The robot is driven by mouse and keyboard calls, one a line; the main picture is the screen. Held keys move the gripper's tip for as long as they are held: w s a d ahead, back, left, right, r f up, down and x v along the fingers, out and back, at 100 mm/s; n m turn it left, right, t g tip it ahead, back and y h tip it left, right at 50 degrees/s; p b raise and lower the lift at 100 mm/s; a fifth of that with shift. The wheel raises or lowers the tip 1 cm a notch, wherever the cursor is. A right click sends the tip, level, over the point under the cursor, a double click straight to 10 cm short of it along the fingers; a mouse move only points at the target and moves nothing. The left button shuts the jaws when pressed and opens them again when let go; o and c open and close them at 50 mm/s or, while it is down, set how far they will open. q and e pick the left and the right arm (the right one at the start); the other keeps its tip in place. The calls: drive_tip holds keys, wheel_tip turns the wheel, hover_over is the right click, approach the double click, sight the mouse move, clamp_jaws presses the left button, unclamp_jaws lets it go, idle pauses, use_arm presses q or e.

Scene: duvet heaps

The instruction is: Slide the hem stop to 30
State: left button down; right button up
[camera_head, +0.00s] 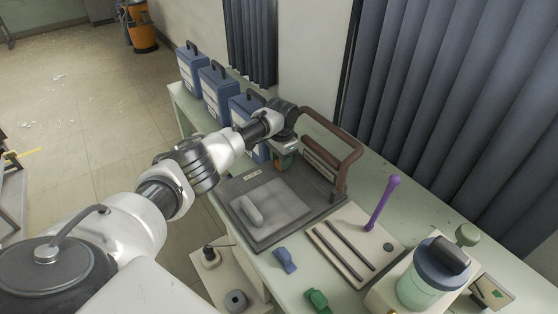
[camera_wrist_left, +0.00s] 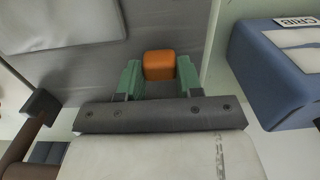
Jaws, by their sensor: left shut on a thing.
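The hem stop looks to be the orange block (camera_wrist_left: 159,65) in the left wrist view, over a dark grey board (camera_wrist_left: 185,30). My left gripper (camera_wrist_left: 158,80) has its green fingers on either side of the block, shut on it. In the head view my left gripper (camera_head: 284,160) reaches down at the back left of the grey board (camera_head: 235,187), and the block is mostly hidden there. A small label lies on the board near the gripper, but I cannot read a scale or a 30. My right gripper is not in view.
A brown arched handle frame (camera_head: 352,160) stands close right of my gripper. Blue cases (camera_head: 216,92) line the table's left edge. A purple-knobbed lever (camera_head: 384,202) stands on a slotted plate, with a blue-lidded jar (camera_head: 425,285) at the front right.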

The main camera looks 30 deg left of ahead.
use_arm(q)
drive_tip(key=c, duration=0.7)
unclamp_jaws()
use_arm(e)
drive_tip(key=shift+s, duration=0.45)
use_arm(q)
drive_tip(key=shift+r, duration=0.15)
wheel_tip(320, 180, up, 11)
drive_tip(key=shift+f, duration=0.15)
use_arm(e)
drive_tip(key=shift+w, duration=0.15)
